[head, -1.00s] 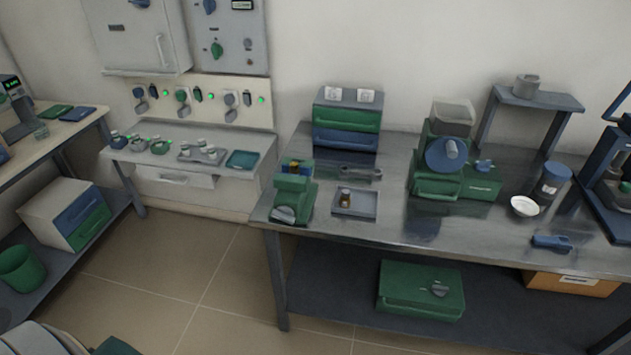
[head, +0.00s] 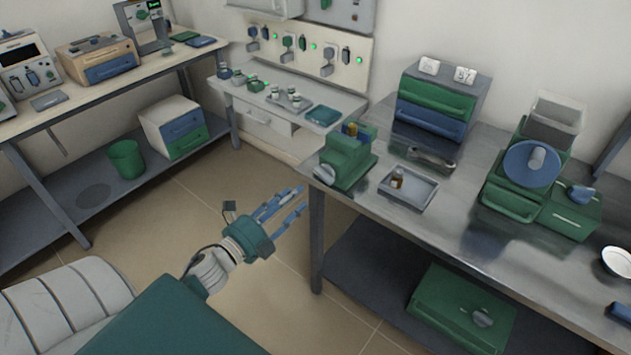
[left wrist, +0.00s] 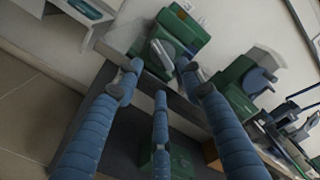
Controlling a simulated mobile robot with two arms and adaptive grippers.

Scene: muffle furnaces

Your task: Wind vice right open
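The green vice (head: 347,158) stands at the left front corner of the steel bench (head: 450,235). A grey handle (head: 325,173) shows low on its front, and a small blue and yellow piece (head: 352,130) is at its top. My left gripper (head: 290,204) is over the floor, left of the bench edge and apart from the vice. Its blue fingers are spread and empty. In the left wrist view the vice (left wrist: 165,52) and its handle lie beyond the fingertips (left wrist: 160,72). My right gripper is not in view.
A grey tray (head: 408,188) with a small brown bottle is right of the vice. A drawer unit (head: 435,100) stands behind it. A green machine with a blue disc (head: 530,165) is further right. A green case (head: 462,308) lies on the lower shelf.

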